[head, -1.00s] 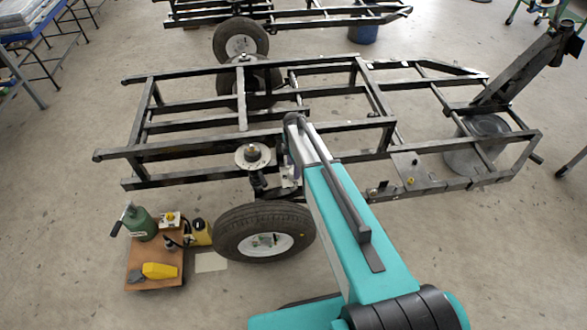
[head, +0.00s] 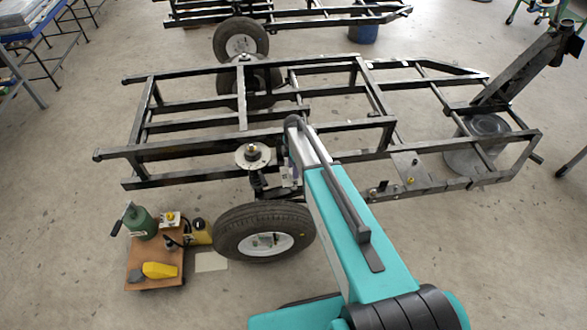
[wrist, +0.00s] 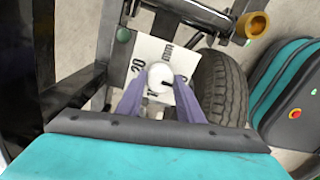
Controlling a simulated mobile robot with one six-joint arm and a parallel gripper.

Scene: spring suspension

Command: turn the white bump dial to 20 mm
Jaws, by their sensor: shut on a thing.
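The white bump dial (wrist: 160,73) shows in the wrist view as a round knob in front of a white scale plate (wrist: 150,47). The plate reads "20" on the left and "mm" near the top, with another figure partly hidden at the right. My gripper (wrist: 161,84) has its two purple fingers closed on the sides of the dial. A small dark mark shows on the knob, but I cannot tell exactly where it points. In the head view my arm covers the gripper and most of the plate.
A spring mount (head: 252,156) rises by the frame rail.

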